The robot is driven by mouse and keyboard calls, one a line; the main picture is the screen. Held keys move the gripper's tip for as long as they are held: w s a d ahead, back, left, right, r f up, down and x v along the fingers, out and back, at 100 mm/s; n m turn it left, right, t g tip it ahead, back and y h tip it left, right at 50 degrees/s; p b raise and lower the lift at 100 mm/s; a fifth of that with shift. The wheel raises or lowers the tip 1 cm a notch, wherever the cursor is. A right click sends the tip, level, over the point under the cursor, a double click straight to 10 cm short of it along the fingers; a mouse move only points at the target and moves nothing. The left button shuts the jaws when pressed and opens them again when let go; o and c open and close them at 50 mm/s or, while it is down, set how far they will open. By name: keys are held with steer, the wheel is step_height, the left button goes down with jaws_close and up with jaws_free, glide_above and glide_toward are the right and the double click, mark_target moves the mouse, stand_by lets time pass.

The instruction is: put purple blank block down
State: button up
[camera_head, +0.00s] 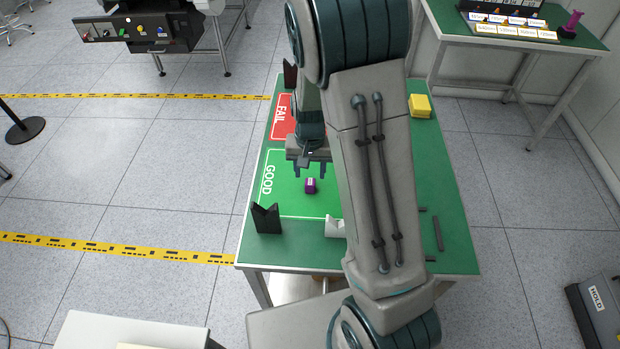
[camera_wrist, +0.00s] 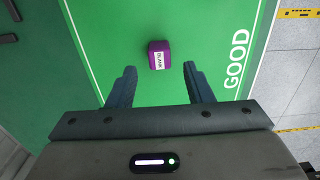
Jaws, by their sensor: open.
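The purple blank block (camera_head: 310,186) sits on the green GOOD area (camera_head: 285,195) of the table. In the wrist view the block (camera_wrist: 160,54) shows a white label reading BLANK and lies on the GOOD area (camera_wrist: 205,35), inside its white border. My gripper (camera_head: 310,172) is open above the GOOD area, close to the block in the head view. In the wrist view the two fingers of my gripper (camera_wrist: 158,85) are spread apart with nothing between them, and the block lies beyond their tips, apart from both.
The red FAIL area (camera_head: 281,118) lies farther back on the green table (camera_head: 445,190). A black V-shaped holder (camera_head: 266,218) and a white one (camera_head: 334,227) stand near the front edge. A yellow block (camera_head: 419,106) sits at the back right. Dark bars (camera_head: 437,233) lie at right.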

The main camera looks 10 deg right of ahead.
steer(key=s+r+n+t, duration=0.1)
steer(key=s+r, duration=0.3)
steer(key=r, duration=0.3)
steer(key=s+r+n, duration=0.1)
steer(key=s+r, duration=0.3)
steer(key=r, duration=0.4)
steer(key=s+r+n+t, duration=0.1)
steer(key=s+r, duration=0.3)
steer(key=s, duration=0.5)
steer(key=shift+s+d+n+t, duration=0.3)
steer(key=shift+s+d+t, duration=0.05)
steer(key=shift+d+t, duration=0.15)
steer(key=shift+o, duration=0.5)
steer(key=shift+s, duration=0.3)
steer(key=m+g+b, duration=0.3)
steer(key=m+b, duration=0.1)
glide_above(310, 180)
steer(key=w, duration=0.1)
step_height(310, 180, down, 11)
step_height(310, 180, down, 8)
steer(key=shift+f, duration=0.1)
steer(key=f, duration=0.2)
steer(key=s+f, duration=0.1)
steer(key=f, duration=0.1)
steer(key=shift+f+p, duration=0.35)
steer(key=shift+p, duration=0.05)
steer(key=shift+f, duration=0.4)
